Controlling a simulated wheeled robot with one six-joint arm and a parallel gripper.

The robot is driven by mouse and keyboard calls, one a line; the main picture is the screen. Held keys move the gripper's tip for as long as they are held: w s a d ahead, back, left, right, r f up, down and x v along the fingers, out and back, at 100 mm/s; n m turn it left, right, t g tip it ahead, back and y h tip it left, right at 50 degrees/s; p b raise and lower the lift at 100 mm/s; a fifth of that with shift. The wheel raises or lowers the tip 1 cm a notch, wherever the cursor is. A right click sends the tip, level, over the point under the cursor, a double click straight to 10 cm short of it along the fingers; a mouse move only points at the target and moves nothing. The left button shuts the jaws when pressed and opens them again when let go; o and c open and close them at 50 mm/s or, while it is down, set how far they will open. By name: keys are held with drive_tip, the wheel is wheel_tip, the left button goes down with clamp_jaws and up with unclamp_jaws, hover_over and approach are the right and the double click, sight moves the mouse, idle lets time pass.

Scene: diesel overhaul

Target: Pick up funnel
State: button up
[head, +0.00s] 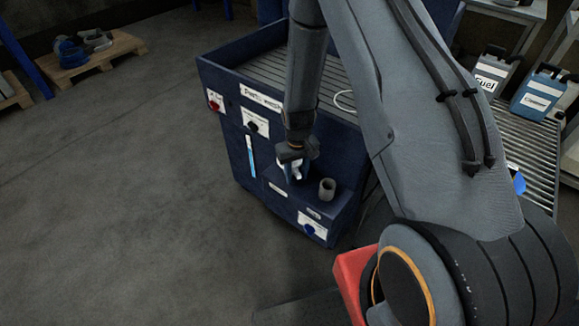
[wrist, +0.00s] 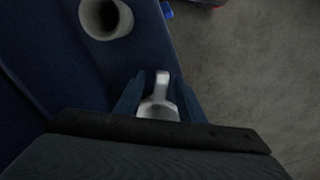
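A small pale, whitish piece that looks like the funnel (wrist: 160,96) sits between my gripper's two blue fingers in the wrist view. Its narrow end points away from the camera and its wider part lies close to both fingers. In the head view a bit of white (head: 297,171) shows at my gripper (head: 294,172), over the front ledge of the blue parts washer (head: 262,160). My gripper's fingers (wrist: 159,90) are apart, on either side of the piece. Whether they press on it I cannot tell. Its lower part and any contact with the ledge are hidden.
A grey hollow cylinder (head: 327,189) stands on the ledge just right of my gripper; its open mouth shows in the wrist view (wrist: 104,14). Fuel and blue canisters (head: 541,88) stand by a roller conveyor (head: 530,150) at right.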

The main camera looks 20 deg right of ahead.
clamp_jaws()
drive_tip(key=shift+r, duration=0.15)
